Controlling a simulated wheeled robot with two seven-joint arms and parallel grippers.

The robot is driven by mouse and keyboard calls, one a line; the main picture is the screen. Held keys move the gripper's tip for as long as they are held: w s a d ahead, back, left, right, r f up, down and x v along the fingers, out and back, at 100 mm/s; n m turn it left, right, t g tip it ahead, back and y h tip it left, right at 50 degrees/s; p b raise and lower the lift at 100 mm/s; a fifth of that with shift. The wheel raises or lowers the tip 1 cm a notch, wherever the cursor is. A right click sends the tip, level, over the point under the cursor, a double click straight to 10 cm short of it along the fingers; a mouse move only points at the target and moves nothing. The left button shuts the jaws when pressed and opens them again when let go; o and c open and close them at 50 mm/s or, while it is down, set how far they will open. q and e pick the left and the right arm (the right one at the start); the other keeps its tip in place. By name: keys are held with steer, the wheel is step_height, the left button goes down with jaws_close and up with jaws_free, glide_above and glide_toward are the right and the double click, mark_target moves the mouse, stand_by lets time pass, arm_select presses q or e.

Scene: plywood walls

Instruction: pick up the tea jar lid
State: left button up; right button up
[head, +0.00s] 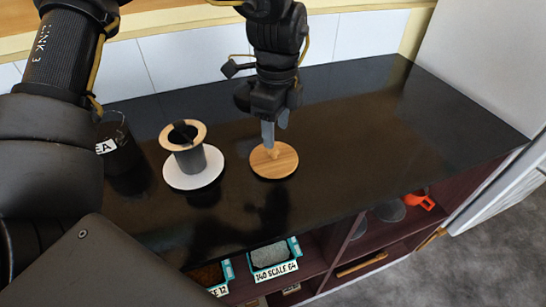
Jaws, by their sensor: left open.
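The tea jar lid (284,166) is a round, light wooden disc lying flat on the dark counter. A small knob shows at its middle, partly covered by the fingers. My left gripper (273,145) points straight down over the lid, with its fingertips at the knob. It is open; I cannot tell whether the fingers touch the knob. A dark jar (122,152) with a white label ending in "EA" stands at the left, partly hidden by my arm. My right gripper is not in view.
A spool-like stand with a wooden rim (198,134) sits on a white round plate (195,180) left of the lid. The counter (390,125) is clear to the right. Shelves below hold labelled boxes (272,258) and an orange item (420,201).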

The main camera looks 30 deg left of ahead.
mark_target(274, 155)
arm_select(q)
steer(key=shift+a+f, duration=0.1)
steer(key=shift+f, duration=0.35)
steer(key=f, duration=0.3)
steer(key=shift+a+f, duration=0.2)
steer(key=shift+f, duration=0.4)
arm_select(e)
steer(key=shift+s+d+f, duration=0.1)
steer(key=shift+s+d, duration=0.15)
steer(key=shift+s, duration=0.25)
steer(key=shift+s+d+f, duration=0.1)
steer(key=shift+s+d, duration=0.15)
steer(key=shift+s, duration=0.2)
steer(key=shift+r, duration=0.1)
arm_select(q)
steer(key=c, duration=1.1)
steer(key=shift+r, duration=0.15)
